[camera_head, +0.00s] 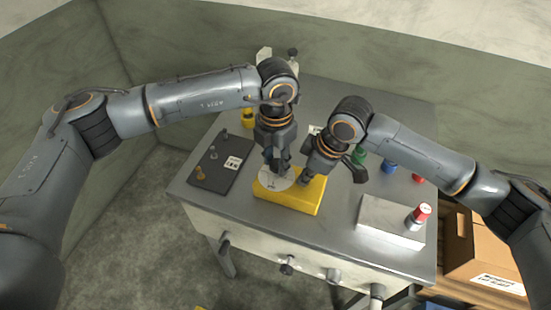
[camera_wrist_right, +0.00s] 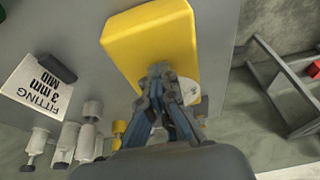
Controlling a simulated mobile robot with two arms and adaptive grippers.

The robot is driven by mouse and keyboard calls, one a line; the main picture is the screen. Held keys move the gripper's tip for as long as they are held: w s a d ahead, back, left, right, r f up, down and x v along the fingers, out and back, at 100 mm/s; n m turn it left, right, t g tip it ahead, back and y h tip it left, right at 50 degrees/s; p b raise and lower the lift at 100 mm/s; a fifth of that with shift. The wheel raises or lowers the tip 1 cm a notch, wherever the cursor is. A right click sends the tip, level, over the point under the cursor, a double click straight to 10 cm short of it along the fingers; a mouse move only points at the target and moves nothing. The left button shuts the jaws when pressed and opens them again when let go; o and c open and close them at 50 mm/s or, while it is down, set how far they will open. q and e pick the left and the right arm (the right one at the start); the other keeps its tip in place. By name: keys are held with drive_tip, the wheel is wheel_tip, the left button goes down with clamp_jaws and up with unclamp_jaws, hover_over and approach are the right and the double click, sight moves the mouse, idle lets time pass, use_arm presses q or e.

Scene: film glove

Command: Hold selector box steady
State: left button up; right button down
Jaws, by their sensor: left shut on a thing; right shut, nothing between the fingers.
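The yellow selector box (camera_head: 306,197) lies on the grey bench top, with a round white dial plate (camera_head: 276,183) on its left part. My left gripper (camera_head: 277,168) points down at the box's far left side and is shut on it; its fingertips partly hide the dial. My right gripper (camera_head: 306,180) is shut and empty at the box's far right side; I cannot tell whether it touches. In the right wrist view the yellow box (camera_wrist_right: 150,40) fills the upper middle, with my right fingers (camera_wrist_right: 160,72) in front of it and part of the white dial beside them.
A dark plate (camera_head: 222,165) with small fittings lies left of the box. A light block (camera_head: 385,218) with a red-capped part (camera_head: 419,215) stands at the right. Green (camera_head: 360,157) and blue (camera_head: 390,167) caps stand behind. A cardboard box (camera_head: 490,250) is beside the bench.

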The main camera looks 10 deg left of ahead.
use_arm(q)
drive_tip(key=n, duration=0.6)
drive_tip(key=shift+s+d, duration=0.15)
use_arm(e)
drive_tip(key=shift+s+d+f, duration=0.1)
drive_tip(key=shift+s+f, duration=0.05)
drive_tip(key=shift+f, duration=0.2)
use_arm(q)
drive_tip(key=n, duration=0.6)
drive_tip(key=shift+n, duration=0.3)
